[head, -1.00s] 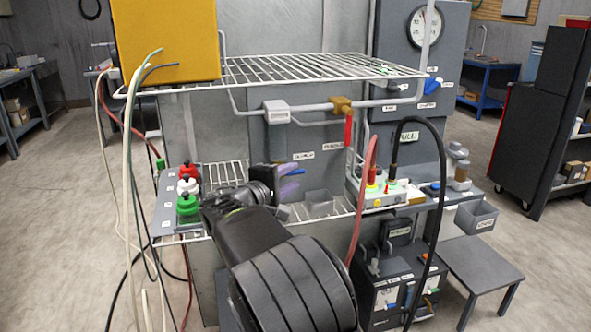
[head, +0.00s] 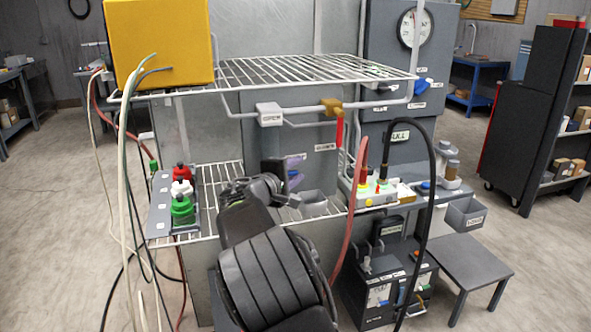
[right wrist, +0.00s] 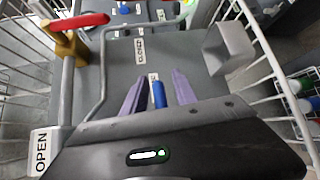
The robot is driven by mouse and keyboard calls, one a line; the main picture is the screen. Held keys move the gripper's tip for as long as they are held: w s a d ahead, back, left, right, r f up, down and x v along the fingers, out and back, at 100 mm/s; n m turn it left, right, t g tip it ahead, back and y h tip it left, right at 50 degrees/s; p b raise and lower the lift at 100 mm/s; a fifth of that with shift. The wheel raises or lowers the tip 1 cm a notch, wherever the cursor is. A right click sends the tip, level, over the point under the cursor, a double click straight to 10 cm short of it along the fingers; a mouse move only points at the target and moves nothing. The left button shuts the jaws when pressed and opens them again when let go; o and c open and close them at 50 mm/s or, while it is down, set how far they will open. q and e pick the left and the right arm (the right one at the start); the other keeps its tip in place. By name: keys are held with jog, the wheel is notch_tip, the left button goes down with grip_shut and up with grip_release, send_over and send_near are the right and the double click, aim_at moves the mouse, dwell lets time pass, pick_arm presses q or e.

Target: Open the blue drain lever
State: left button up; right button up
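The blue drain lever (right wrist: 158,95) shows in the right wrist view as a short blue bar between the two purple fingers of my right gripper (right wrist: 158,92). The fingers are apart, with a narrow gap on each side of the lever. In the head view my right gripper (head: 294,172) is at the grey panel behind the wire shelves, and only a bit of blue shows between its fingers. The base of the lever is hidden by the gripper body. My left gripper is not in view.
A brass valve with a red lever (head: 340,133) hangs on the pipe above right. A grey block (head: 269,114) sits on that pipe. Wire shelves lie above (head: 300,70) and below the gripper. Green, white and red bottles (head: 182,190) stand left; a black hose (head: 432,170) arches at right.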

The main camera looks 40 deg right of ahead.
grip_shut()
dwell(0.3)
dwell(0.3)
